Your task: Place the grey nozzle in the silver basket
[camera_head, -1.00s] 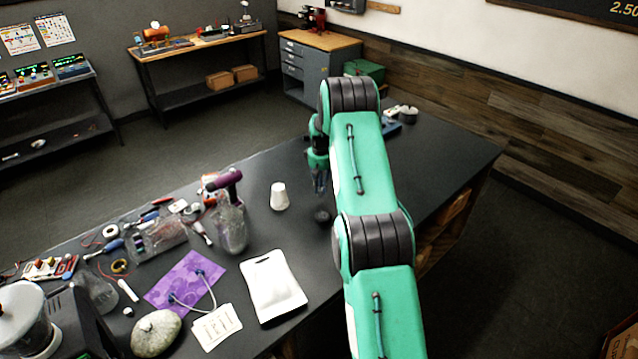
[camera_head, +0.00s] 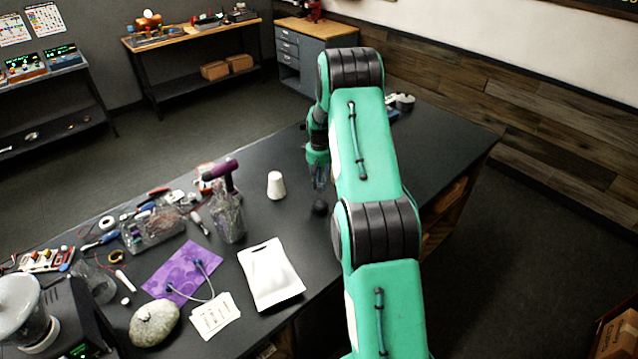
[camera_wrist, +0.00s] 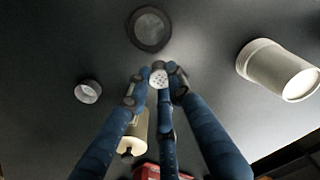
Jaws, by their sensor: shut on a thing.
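My gripper (camera_wrist: 158,80) has its blue fingers closed around a small pale grey round piece with holes in its face, which looks like the grey nozzle (camera_wrist: 159,77). In the head view my gripper (camera_head: 319,186) hangs low over the dark table, and the nozzle cannot be made out there. A dark round, rimmed thing with a greyish centre (camera_wrist: 150,30), likely the silver basket, lies ahead of the fingertips in the wrist view, apart from the nozzle. In the head view a dark round thing (camera_head: 320,208) sits just below the gripper.
A white cup (camera_head: 276,185) stands left of my gripper; it is at right in the wrist view (camera_wrist: 272,70). A small grey ring (camera_wrist: 88,91) and a cream cylinder (camera_wrist: 134,132) are near the fingers. A white pouch (camera_head: 270,275) and clutter fill the table's left.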

